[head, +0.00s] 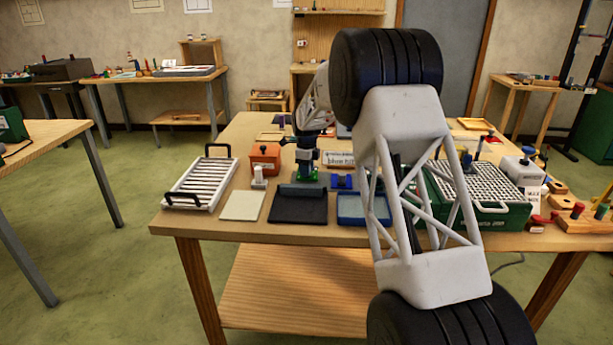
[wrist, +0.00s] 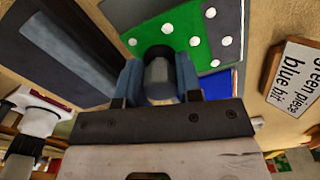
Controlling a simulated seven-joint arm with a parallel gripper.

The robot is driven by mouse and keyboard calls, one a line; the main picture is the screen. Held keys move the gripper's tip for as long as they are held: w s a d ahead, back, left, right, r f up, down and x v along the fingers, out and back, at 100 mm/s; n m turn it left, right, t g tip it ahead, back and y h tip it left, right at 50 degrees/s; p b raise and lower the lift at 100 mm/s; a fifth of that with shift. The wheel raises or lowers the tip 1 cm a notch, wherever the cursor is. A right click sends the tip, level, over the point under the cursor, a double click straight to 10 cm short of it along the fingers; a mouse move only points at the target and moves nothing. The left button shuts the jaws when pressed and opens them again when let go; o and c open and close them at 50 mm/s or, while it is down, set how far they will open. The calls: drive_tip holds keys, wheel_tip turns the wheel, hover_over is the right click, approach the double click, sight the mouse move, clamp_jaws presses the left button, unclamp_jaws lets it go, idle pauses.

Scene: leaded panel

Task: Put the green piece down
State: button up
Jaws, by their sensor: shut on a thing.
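The green piece (wrist: 196,30) is a flat green plate with white dots in the wrist view, just beyond my fingertips. In the head view the green piece (head: 300,176) shows as a small green patch under my gripper (head: 306,162). In the wrist view my gripper (wrist: 158,80) has its two blue fingers shut on a grey knob-like part (wrist: 157,72) at the green piece's edge. Part of the green piece is hidden behind the fingers. I cannot tell whether it touches the surface below.
A dark grey mat (head: 298,208) lies in front, between a pale tile (head: 243,205) and a blue tray (head: 364,208). Blue pieces (head: 343,181) lie close on the right. A card reading "green piece blue bit" (wrist: 292,78) stands nearby. An orange box (head: 265,156) is on the left.

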drive_tip(key=shift+f, duration=1.3)
drive_tip(key=shift+f, duration=0.1)
drive_tip(key=o, duration=0.9)
wheel_tip(320, 180, up, 12)
drive_tip(key=shift+r, duration=0.1)
idle(0.3)
